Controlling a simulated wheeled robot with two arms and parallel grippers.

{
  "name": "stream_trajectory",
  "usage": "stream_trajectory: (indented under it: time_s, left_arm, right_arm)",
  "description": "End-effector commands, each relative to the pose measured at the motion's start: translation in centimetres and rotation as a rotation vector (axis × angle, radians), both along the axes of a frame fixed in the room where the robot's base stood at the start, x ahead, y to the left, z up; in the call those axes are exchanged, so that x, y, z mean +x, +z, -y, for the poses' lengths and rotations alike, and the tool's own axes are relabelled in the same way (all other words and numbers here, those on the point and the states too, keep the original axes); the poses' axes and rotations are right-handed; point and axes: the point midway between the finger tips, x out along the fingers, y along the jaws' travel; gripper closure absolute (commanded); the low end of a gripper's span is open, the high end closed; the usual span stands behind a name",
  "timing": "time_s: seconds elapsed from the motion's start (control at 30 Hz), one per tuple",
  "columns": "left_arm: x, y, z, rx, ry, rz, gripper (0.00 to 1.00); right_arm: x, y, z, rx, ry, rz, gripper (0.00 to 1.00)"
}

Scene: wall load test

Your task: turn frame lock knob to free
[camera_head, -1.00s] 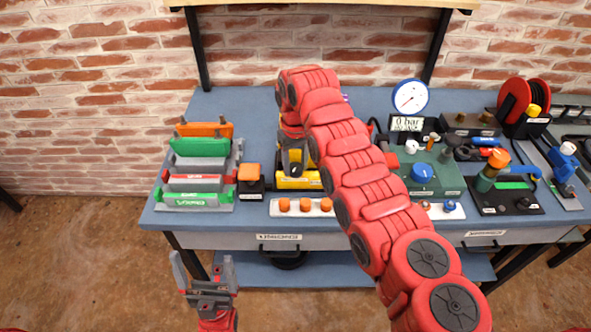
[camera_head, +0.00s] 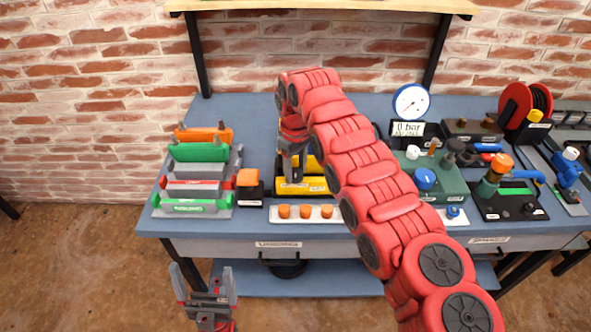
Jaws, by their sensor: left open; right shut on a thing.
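My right gripper (camera_head: 293,170) is at the yellow unit (camera_head: 289,187) in the middle of the bench, pointing down, with its arm crossing the picture from the lower right. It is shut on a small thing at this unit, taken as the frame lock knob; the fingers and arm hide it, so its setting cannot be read. My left gripper (camera_head: 206,289) is open and empty, in front of the bench's front edge, low in the picture.
Left of the yellow unit stand an orange-topped black block (camera_head: 249,186) and a rack of coloured bars (camera_head: 197,172). A white strip with orange knobs (camera_head: 283,217) lies in front. A gauge (camera_head: 411,102) and a green unit (camera_head: 452,181) stand to the right.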

Motion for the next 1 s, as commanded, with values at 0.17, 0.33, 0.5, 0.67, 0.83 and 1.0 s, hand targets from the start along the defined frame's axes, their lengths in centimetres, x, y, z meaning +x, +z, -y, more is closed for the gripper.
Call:
stream_trajectory:
  time_s: [0.17, 0.33, 0.5, 0.67, 0.83, 1.0]
  left_arm:
    - [0.0, 0.0, 0.0, 0.000, 0.000, 0.000, 0.03]
    - [0.0, 0.0, 0.0, 0.000, 0.000, 0.000, 0.03]
    - [0.0, 0.0, 0.0, 0.000, 0.000, 0.000, 0.03]
    - [0.0, -0.1, 0.0, 0.000, 0.000, 0.000, 0.03]
    - [0.0, -0.5, 0.0, 0.000, 0.000, 0.000, 0.03]
    - [0.0, 1.1, 0.0, 0.000, 0.000, 0.000, 0.03]
  right_arm:
    - [0.1, 0.1, 0.0, 0.001, 0.000, 0.004, 0.41]
    - [0.1, 0.1, 0.0, 0.000, -0.001, 0.003, 0.18]
    - [0.0, 0.0, 0.0, 0.000, -0.001, 0.001, 0.18]
    - [0.0, 0.5, 0.0, -0.001, -0.001, 0.001, 0.18]
    - [0.0, 3.0, 0.0, -0.001, -0.002, 0.001, 0.18]
    - [0.0, 7.8, -0.3, 0.001, 0.001, 0.001, 0.18]
